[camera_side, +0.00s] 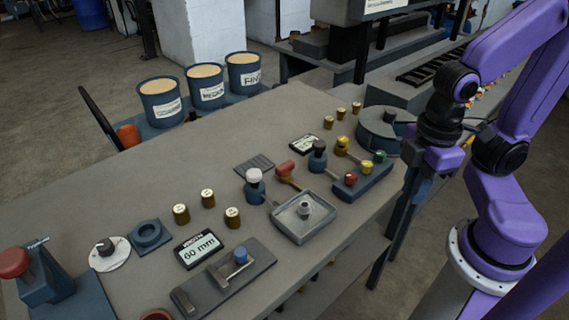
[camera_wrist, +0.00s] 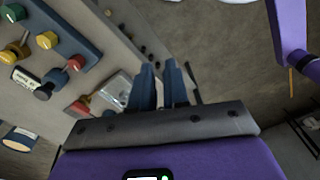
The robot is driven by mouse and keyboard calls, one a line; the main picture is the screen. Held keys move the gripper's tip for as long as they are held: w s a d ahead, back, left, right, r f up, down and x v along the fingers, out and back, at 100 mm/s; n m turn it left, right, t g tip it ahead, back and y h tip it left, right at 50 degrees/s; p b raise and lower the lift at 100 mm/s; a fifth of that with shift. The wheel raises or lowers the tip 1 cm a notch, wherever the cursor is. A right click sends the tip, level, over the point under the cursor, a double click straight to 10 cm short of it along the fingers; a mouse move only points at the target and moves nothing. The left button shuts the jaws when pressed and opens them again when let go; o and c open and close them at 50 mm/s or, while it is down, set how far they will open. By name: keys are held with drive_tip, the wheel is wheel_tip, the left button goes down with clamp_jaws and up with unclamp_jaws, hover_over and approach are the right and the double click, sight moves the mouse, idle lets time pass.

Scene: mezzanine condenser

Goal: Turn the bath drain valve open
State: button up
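A square grey metal basin (camera_side: 318,222) with a small round fitting in its middle sits near the table's front edge. A red-handled lever valve (camera_side: 285,170) stands just behind it; a red handle also shows in the wrist view (camera_wrist: 79,107). A white-knobbed lever (camera_side: 254,178) stands at its left and a black-knobbed one (camera_side: 318,150) at its right. I cannot read which is the bath drain valve. My gripper (camera_side: 410,195) hangs at the table's right front edge, apart from these. Its two blue fingers (camera_wrist: 162,72) are apart, with nothing between them.
A blue block (camera_side: 370,182) with red, yellow and green knobs lies between the basin and my gripper. A round grey drum (camera_side: 378,128) stands behind it. Brass weights, a 60 mm sign (camera_side: 200,249) and a sliding fixture (camera_side: 225,277) lie left.

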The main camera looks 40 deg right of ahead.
drive_tip(key=o, duration=0.5)
drive_tip(key=shift+w+a, duration=0.1)
drive_tip(key=shift+w, duration=0.1)
wheel_tip(320, 180, up, 3)
drive_tip(key=m+g+y, duration=0.1)
drive_tip(key=m+y, duration=0.2)
drive_tip(key=m, duration=2.1)
hover_over(286, 164)
drive_tip(key=s+d, duration=0.2)
drive_tip(key=s, duration=0.4)
drive_tip(key=w+d+m+y, duration=0.1)
drive_tip(key=w+d+m, duration=0.4)
drive_tip(key=w+m, duration=0.15)
drive_tip(key=shift+t, duration=0.4)
drive_tip(key=x, duration=1.6)
drive_tip(key=shift+s+a+f, duration=0.2)
drive_tip(key=shift+a+f, duration=0.1)
drive_tip(key=shift+f, duration=0.05)
drive_tip(key=shift+c, duration=0.4)
clamp_jaws()
